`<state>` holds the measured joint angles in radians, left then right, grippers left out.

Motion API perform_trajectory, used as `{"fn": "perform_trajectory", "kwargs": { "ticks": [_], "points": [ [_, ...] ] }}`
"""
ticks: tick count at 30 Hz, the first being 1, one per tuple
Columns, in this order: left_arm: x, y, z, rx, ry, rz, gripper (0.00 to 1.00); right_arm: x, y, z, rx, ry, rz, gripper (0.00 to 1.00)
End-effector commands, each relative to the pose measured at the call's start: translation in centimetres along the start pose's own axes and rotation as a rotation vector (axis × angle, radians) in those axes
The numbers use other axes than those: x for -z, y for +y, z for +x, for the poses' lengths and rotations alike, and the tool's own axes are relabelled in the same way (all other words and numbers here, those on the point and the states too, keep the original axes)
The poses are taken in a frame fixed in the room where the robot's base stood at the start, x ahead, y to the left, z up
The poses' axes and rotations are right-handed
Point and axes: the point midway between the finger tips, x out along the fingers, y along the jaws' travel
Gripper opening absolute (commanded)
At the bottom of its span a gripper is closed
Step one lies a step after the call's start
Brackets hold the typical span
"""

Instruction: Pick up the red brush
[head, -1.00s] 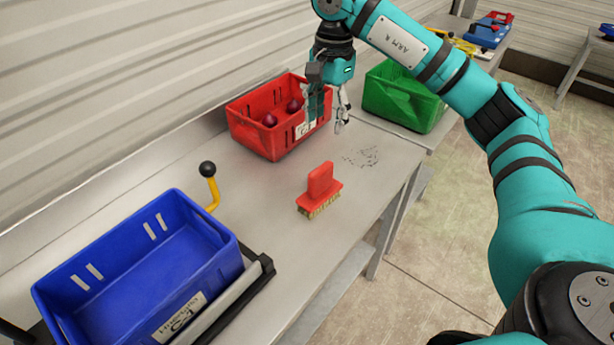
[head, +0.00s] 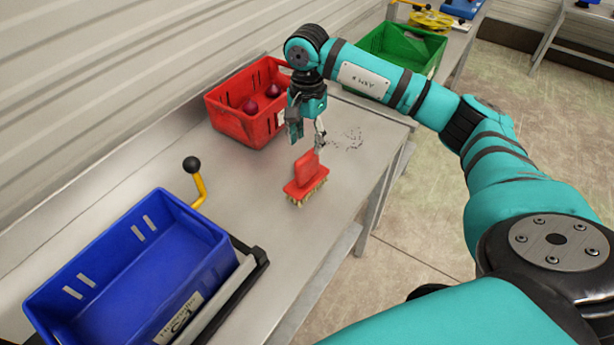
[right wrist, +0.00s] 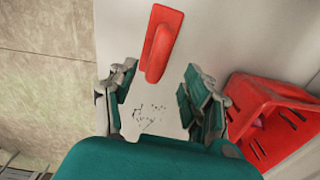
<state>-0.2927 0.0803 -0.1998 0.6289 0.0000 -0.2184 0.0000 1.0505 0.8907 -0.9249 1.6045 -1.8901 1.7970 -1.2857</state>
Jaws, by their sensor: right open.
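The red brush (head: 306,178) stands bristles down on the grey bench, its red handle block upward and pale bristles below. My right gripper (head: 307,146) is open and empty, just above and behind the brush handle in the head view. In the right wrist view the brush (right wrist: 160,42) lies ahead of the open fingers (right wrist: 158,92), roughly in line with the gap between them. I see no contact with the brush. My left gripper is not in view.
A red crate (head: 228,122) with dark round items stands behind the gripper. A blue crate (head: 205,268) is at front left, near a yellow lever with a black knob (head: 193,166). A green crate (head: 425,50) stands farther back. Dark specks (head: 350,138) lie on the bench (head: 250,205).

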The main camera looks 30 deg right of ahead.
Motion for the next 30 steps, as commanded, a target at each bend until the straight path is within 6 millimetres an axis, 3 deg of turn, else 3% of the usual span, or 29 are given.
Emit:
{"fn": "perform_trajectory", "kwargs": {
  "ticks": [5,12,20,30],
  "points": [
    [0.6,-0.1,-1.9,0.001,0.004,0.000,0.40,-0.4,0.4,1.8,-0.007,-0.002,-0.001,0.50],
    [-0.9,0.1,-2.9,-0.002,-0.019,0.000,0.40,-0.5,0.4,4.9,-0.001,-0.001,0.000,0.50],
    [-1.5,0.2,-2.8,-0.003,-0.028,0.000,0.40,-0.5,0.4,5.2,0.000,-0.001,-0.001,0.49],
    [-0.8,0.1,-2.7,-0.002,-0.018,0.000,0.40,-0.5,0.4,5.1,0.000,-0.001,0.000,0.04]
  ]
}}
